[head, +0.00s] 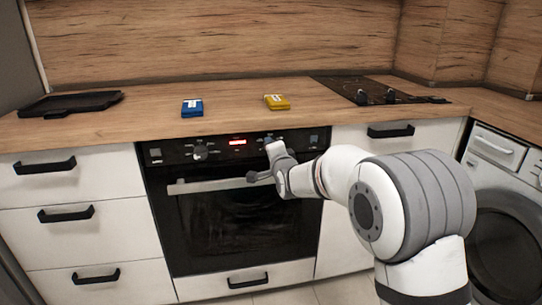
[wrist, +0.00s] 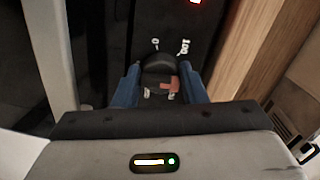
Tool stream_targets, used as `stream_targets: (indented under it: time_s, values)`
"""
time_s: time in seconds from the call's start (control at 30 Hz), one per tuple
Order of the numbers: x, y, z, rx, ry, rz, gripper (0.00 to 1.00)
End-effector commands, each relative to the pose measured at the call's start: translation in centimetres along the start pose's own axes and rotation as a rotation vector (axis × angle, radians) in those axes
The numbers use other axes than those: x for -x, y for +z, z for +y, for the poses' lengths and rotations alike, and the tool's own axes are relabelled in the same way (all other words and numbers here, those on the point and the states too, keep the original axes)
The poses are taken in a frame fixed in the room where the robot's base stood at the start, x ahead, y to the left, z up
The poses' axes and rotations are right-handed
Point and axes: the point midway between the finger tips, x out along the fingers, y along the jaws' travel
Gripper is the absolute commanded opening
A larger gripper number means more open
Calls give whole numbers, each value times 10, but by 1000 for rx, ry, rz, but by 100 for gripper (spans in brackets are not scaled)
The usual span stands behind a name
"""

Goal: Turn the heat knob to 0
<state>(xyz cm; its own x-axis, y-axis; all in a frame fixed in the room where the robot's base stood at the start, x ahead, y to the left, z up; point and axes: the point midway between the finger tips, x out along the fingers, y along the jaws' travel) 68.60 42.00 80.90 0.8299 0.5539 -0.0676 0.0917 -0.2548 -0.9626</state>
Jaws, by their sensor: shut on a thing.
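The heat knob (wrist: 158,66) is a dark round knob on the black oven panel, seen in the wrist view. A 0 mark and a 100 mark are printed above it in that view. An orange-red pointer (wrist: 170,85) shows on the knob's lower right, away from the 0. My gripper (wrist: 160,78) has its blue fingers on both sides of the knob and is shut on it. In the head view, my gripper (head: 276,165) is at the right part of the oven panel and hides this knob.
The oven (head: 240,220) has a handle bar (head: 220,185) below the panel. Another knob (head: 200,152) is left of the red display (head: 237,142). A blue box (head: 192,108), a yellow box (head: 277,102), a black tray (head: 70,103) and a hob (head: 365,90) are on the counter.

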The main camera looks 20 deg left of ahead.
Motion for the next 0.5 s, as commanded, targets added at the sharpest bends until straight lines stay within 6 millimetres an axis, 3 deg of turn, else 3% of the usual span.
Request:
stream_targets:
  time_s: [0.5]
  values:
    - [0, 2, 1, 488, 27, 25, 15]
